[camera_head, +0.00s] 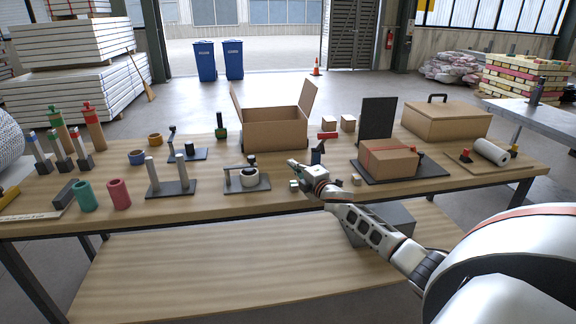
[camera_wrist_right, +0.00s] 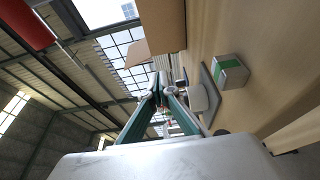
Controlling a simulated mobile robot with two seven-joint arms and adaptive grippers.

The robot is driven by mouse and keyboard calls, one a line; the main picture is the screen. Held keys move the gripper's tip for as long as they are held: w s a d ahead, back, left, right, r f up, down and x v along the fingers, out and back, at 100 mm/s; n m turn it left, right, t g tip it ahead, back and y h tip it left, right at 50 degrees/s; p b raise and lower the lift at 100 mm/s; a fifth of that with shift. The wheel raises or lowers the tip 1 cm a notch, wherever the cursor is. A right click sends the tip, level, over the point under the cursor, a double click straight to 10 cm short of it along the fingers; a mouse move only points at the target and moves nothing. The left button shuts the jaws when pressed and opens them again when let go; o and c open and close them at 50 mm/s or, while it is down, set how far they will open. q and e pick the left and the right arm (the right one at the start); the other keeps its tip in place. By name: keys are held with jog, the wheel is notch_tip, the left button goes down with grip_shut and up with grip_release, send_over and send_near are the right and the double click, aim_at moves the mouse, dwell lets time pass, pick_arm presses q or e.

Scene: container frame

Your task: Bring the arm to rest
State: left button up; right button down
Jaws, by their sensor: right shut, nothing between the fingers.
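My right arm comes in from the lower right of the head view. Its gripper (camera_head: 294,170) is over the front part of the wooden table (camera_head: 300,198), left of the black mat with the closed box. In the right wrist view the two green-sided fingers (camera_wrist_right: 161,88) meet at the tips, shut with nothing between them. A small white block with a green band (camera_wrist_right: 230,71) lies on the table to the right of the fingers in that view. My left gripper is not in view.
An open cardboard box (camera_head: 275,134) stands behind the gripper. A closed box (camera_head: 388,162) lies on the black mat (camera_head: 437,170) to the right. A fixture with a ring (camera_head: 249,178), a teal cup (camera_head: 86,196) and a pink cup (camera_head: 118,193) stand left. The lower shelf (camera_head: 220,262) is largely bare.

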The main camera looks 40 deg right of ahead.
jog(key=s+a+f, duration=0.2)
jog(key=a, duration=0.1)
jog(key=s+a+f+m+g, duration=0.1)
jog(key=s+a+f, duration=0.1)
jog(key=a+f, duration=0.1)
jog(key=s+a+f+m+h, duration=0.1)
jog(key=a+f, duration=0.2)
jog(key=shift+s+g, duration=0.4)
jog(key=s+a+f+m+g, duration=0.2)
jog(key=s+a, duration=0.2)
jog(key=s, duration=0.3)
jog(key=s+a+f+m+g+h, duration=0.1)
jog(key=s+a+f, duration=0.25)
jog(key=s, duration=0.35)
jog(key=s+a+f+m+g, duration=0.2)
jog(key=s+a, duration=0.2)
jog(key=s, duration=0.3)
jog(key=s+a+r+m+g, duration=0.2)
jog(key=s+g, duration=0.2)
jog(key=s, duration=1.2)
jog(key=w+a+f+m+t+y, duration=0.2)
jog(key=a+f+y, duration=0.5)
jog(key=a+f, duration=0.7)
jog(key=shift+a+m+t, duration=0.6)
jog(key=shift+a+t, duration=0.3)
jog(key=shift+a, duration=0.3)
